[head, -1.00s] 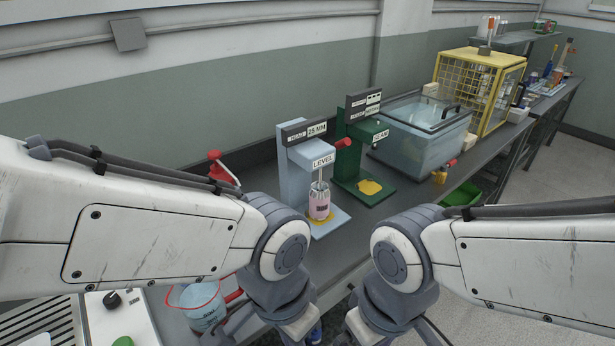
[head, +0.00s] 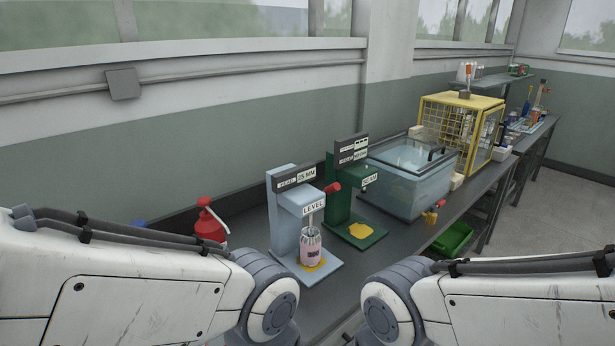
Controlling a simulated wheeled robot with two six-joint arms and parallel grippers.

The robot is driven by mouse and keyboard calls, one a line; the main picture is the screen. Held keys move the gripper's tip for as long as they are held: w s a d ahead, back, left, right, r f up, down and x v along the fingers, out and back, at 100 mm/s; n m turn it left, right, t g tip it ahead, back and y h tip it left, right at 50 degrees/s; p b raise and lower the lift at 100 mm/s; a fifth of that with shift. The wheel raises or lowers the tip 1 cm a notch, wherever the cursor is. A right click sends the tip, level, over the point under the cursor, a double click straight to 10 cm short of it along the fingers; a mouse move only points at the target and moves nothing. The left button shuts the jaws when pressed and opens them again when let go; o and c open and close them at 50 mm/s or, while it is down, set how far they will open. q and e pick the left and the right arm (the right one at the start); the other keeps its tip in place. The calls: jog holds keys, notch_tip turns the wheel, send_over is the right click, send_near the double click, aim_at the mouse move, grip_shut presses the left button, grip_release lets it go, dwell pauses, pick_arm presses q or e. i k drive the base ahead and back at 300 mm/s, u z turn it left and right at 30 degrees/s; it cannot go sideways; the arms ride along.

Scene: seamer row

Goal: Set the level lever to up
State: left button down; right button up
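The level station (head: 284,225) is a pale blue-grey stand marked LEVEL, with a sign reading 25 MM on top. A red-knobbed lever (head: 333,187) shows at the right of its head, in front of the green seam stand (head: 338,212); its knob end points right and slightly up. Its pivot is hard to make out. A pink can (head: 311,247) stands upright on the level station's base, under a metal spindle. My two arms reach in from the lower left and lower right, short of the station. Both grippers are below the picture's edge.
A red bottle (head: 209,226) stands left of the level station. To the right are a clear-lidded tank (head: 407,180) with a red-handled tap, a yellow cage (head: 460,138) and a green bin (head: 452,238). Bare bench lies between my arms and the stands.

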aim_at(332, 188)
jog(key=k, duration=0.5)
jog(key=z, duration=0.75)
jog(key=i, duration=0.75)
jog(key=u, duration=1.05)
